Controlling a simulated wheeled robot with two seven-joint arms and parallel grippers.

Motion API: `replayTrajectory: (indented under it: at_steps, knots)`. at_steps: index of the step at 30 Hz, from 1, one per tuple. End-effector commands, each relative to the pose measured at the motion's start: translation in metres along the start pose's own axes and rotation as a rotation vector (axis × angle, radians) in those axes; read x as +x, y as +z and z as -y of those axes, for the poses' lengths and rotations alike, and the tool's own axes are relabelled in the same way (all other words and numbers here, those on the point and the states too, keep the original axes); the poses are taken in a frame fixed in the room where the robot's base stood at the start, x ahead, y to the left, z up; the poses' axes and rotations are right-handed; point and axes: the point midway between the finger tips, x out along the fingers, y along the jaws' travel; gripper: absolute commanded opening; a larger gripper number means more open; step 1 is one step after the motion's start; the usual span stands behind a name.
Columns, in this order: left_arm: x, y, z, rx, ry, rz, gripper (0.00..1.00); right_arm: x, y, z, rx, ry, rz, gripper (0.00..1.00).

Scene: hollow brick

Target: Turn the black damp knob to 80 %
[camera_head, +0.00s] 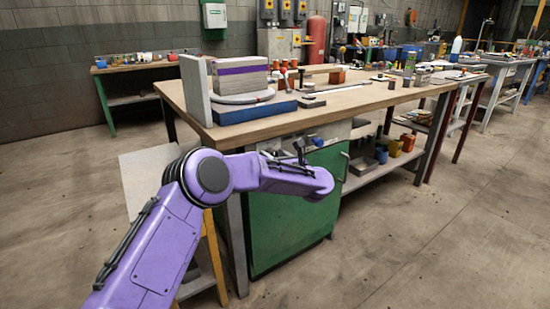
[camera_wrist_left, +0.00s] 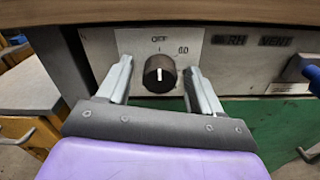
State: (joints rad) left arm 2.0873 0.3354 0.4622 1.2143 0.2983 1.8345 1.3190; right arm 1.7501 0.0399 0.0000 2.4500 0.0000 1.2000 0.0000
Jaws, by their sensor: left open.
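The black damp knob (camera_wrist_left: 160,73) is on a pale panel under the bench top, in the middle of the left wrist view. Its white pointer line stands about upright, toward the "OFF" mark above it. A "60" mark is at its upper right. My left gripper (camera_wrist_left: 159,70) is open, with one finger on each side of the knob and a visible gap to it on both sides. I cannot tell how far the fingertips are from the panel. In the head view my left arm hides the knob. My right gripper is not in view.
Dark "RH" and "VENT" labels (camera_wrist_left: 274,41) and a blue part (camera_wrist_left: 312,73) are right of the knob. The bench top (camera_head: 350,101) overhangs the panel. A green cabinet door (camera_head: 285,220) is below. A hollow brick (camera_head: 240,78) is on the bench.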

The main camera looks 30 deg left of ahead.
Motion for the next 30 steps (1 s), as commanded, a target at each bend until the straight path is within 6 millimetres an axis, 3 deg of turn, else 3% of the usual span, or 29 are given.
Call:
replayTrajectory:
  at_steps: [1, 6, 17, 30]
  knots:
    - [0.000, 0.000, 0.000, 0.000, 0.000, 0.000, 0.59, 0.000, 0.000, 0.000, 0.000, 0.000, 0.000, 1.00]
    - [0.000, 0.000, 0.000, 0.001, 0.000, 0.000, 0.09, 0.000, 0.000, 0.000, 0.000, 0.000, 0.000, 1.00]
    - [-0.001, 0.001, 0.000, 0.050, 0.000, 0.000, 0.09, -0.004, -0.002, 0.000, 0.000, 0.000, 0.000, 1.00]
    - [-0.001, 0.003, 0.001, 0.385, -0.001, 0.001, 0.09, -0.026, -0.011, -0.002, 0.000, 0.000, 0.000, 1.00]
